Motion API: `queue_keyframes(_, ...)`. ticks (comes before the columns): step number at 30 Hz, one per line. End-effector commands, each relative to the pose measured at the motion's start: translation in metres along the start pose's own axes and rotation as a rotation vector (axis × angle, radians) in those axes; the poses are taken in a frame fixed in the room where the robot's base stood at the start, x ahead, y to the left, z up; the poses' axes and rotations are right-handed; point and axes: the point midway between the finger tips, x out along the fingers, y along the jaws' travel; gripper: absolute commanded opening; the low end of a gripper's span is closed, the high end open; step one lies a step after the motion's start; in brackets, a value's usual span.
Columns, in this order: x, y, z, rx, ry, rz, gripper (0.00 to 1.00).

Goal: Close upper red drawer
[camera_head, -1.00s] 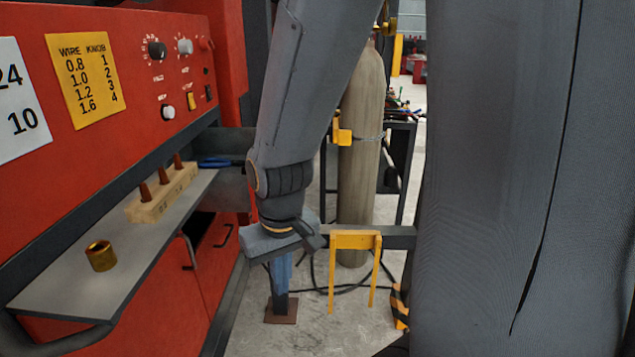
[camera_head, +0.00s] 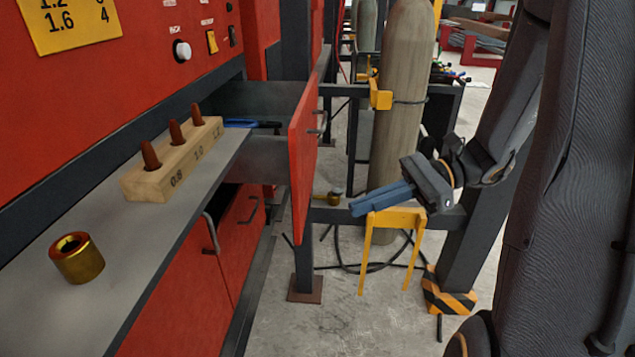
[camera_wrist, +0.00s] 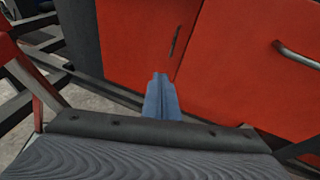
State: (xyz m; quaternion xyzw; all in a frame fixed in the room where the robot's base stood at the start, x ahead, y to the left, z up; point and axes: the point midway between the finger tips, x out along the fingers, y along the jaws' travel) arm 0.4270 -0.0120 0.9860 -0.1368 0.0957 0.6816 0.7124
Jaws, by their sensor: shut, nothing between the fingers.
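The upper red drawer (camera_head: 303,150) is pulled open, its red front standing out from the cabinet with a handle on its outer face. A blue-handled tool (camera_head: 250,124) lies inside it. My gripper (camera_head: 357,208) is to the right of the drawer front in the head view, apart from it, with its blue fingers together and empty. In the wrist view the shut fingers (camera_wrist: 161,80) point at red cabinet panels (camera_wrist: 235,65). A handle (camera_wrist: 298,55) shows at the right there.
A grey shelf (camera_head: 120,260) holds a wooden block (camera_head: 172,165) with several pegs and a brass cylinder (camera_head: 76,258). A yellow bracket (camera_head: 395,220) stands close below my gripper. A gas cylinder (camera_head: 402,90) stands behind. Lower red doors (camera_head: 240,240) are shut.

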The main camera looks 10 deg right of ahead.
Motion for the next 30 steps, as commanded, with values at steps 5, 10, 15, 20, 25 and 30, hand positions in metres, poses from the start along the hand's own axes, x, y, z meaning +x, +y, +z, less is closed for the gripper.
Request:
queue_keyframes(5,-0.048,-0.044,0.002,0.097,-0.244,-0.212,0.0)
queue_keyframes(10,-0.062,-0.056,0.007,0.111,-0.32,-0.27,0.0)
queue_keyframes(15,-0.043,-0.061,0.016,0.112,-0.323,-0.266,0.0)
queue_keyframes(20,-0.013,-0.069,0.026,0.111,-0.321,-0.264,0.0)
queue_keyframes(25,0.018,-0.078,0.035,0.111,-0.32,-0.262,0.0)
queue_keyframes(30,0.043,-0.086,0.043,0.111,-0.319,-0.263,0.0)
